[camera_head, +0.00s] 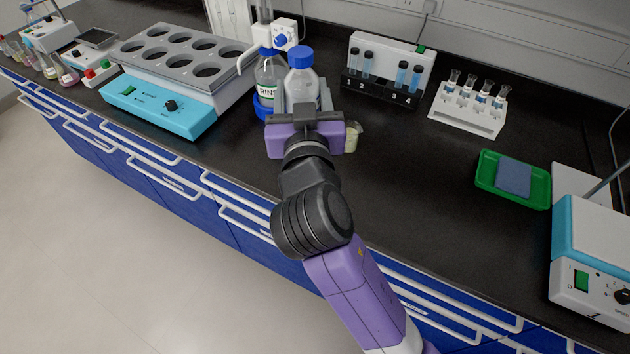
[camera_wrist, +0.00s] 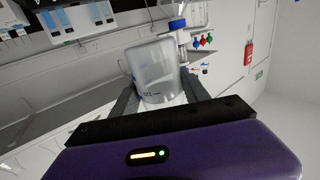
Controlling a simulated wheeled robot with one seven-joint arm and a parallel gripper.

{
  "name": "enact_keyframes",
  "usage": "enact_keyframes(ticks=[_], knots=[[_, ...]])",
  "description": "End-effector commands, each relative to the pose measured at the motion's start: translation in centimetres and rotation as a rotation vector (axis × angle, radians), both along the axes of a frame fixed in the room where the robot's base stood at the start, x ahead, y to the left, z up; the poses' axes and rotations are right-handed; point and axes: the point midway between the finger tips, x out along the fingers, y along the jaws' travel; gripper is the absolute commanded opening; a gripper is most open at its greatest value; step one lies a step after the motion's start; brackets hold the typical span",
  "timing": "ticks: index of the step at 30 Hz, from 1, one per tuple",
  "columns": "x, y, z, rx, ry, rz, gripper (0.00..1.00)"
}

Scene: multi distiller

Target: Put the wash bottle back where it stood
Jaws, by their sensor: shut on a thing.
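The wash bottle (camera_head: 302,84) is a translucent bottle with a blue cap, seen upright in the head view. My gripper (camera_head: 304,112) is shut on its body from the front. In the wrist view, the clear bottle body (camera_wrist: 156,75) fills the space between my gripper's fingers (camera_wrist: 160,98). The gripper hides the bottle's lower part in the head view, so I cannot tell whether its base touches the bench. A clear bottle marked with "RINS" (camera_head: 267,80) stands close behind its left side, with blue (camera_head: 262,107) around its foot.
A blue-based block with round wells (camera_head: 165,105) stands left. A white device with a blue knob (camera_head: 285,33) is behind the bottles. A small beaker (camera_head: 352,137) is just right of my gripper. Tube racks (camera_head: 385,90) (camera_head: 468,115) and a green tray (camera_head: 490,172) are right. The front-centre bench is clear.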

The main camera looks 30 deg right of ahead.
Motion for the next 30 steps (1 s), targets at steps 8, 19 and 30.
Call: enact_keyframes(ticks=[8,19,30], knots=[[0.1,0.4,-3.6,-0.004,0.007,0.021,0.30],[0.1,0.4,-12.4,-0.003,0.004,0.019,0.30],[0.2,0.4,-16.4,-0.001,0.001,0.019,0.30]])
